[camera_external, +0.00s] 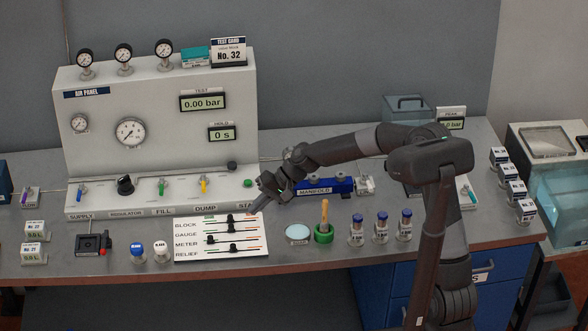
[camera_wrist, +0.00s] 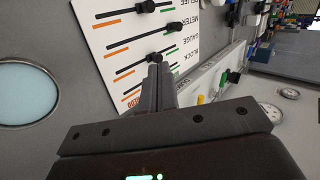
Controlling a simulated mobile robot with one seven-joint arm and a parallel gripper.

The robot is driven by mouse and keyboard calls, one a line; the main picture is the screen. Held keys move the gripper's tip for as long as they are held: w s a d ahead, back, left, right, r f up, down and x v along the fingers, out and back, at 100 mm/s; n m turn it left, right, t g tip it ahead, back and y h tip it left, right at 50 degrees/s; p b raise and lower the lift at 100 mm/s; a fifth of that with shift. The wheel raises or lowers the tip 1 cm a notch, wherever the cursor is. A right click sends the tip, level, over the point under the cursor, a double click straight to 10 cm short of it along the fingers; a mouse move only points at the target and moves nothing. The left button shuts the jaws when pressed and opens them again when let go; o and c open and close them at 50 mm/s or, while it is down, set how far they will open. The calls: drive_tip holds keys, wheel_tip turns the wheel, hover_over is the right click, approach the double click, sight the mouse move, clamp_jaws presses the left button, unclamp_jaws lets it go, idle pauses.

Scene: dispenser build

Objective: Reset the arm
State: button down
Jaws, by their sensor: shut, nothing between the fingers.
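My gripper (camera_external: 259,206) is shut and empty. It hangs over the bench at the right end of the white slider card (camera_external: 250,252), close to the BLOCK row. In the wrist view its two fingers (camera_wrist: 157,78) are together, with their tips over the same card (camera_wrist: 105,35). A black slider knob (camera_wrist: 154,58) shows right by the fingertips; I cannot tell whether they touch it. My arm is bent, reaching left from its base at the right.
The air panel (camera_external: 85,140) stands at the back left, with several valves along its front. A blue manifold (camera_external: 310,187) lies behind the gripper.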

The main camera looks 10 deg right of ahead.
drive_tip(key=s+d+r+t+h, duration=0.1)
drive_tip(key=d+r+t+h, duration=0.15)
drive_tip(key=d, duration=0.75)
drive_tip(key=s+d+r+t+h, duration=0.1)
drive_tip(key=s+d+r, duration=0.15)
drive_tip(key=d, duration=0.65)
drive_tip(key=s+d+r+t+h, duration=0.15)
drive_tip(key=d+r, duration=0.25)
drive_tip(key=d, duration=0.6)
drive_tip(key=s+d+m+t+h, duration=0.1)
drive_tip(key=s+d+h, duration=0.1)
drive_tip(key=s+d, duration=0.5)
drive_tip(key=s+d+t+h, duration=0.1)
drive_tip(key=s+d, duration=0.5)
drive_tip(key=d, duration=0.6)
drive_tip(key=shift+s+r+m+h, duration=0.4)
drive_tip(key=shift+h, duration=0.1)
